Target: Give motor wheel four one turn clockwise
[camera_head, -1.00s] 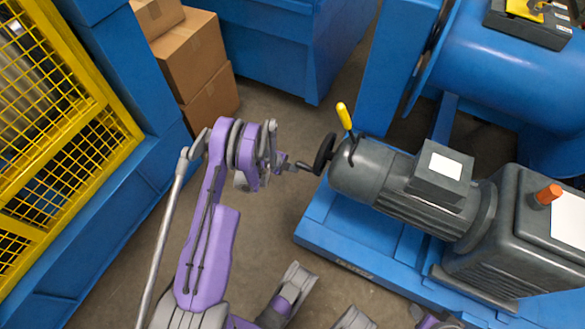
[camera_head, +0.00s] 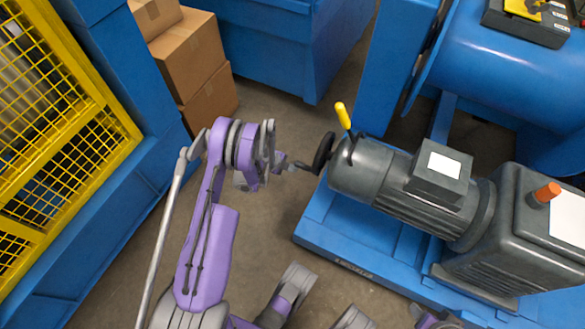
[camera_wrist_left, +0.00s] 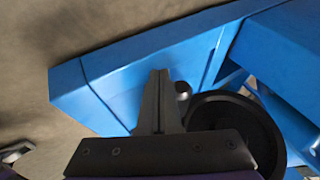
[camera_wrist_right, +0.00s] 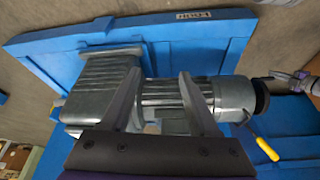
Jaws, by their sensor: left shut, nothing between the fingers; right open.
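The black motor wheel (camera_head: 323,153) sits on the left end of the grey motor (camera_head: 362,166). In the left wrist view the wheel (camera_wrist_left: 262,125) is at the lower right, partly hidden by my gripper's body. A small round knob (camera_wrist_left: 182,90) shows beside the fingers. My left gripper (camera_head: 303,167) is shut and empty, its tips close to the wheel's knob; I cannot tell whether they touch it. The wheel (camera_wrist_right: 262,97) also shows in the right wrist view. My right gripper (camera_wrist_right: 158,85) is open and empty, with the motor seen beyond its fingers.
A yellow lever (camera_head: 343,116) stands up beside the wheel. The motor and gearbox (camera_head: 515,240) rest on a blue base frame (camera_head: 335,235). Cardboard boxes (camera_head: 195,60) and a yellow mesh guard (camera_head: 60,130) are at the left. Bare floor (camera_head: 265,210) lies left of the base.

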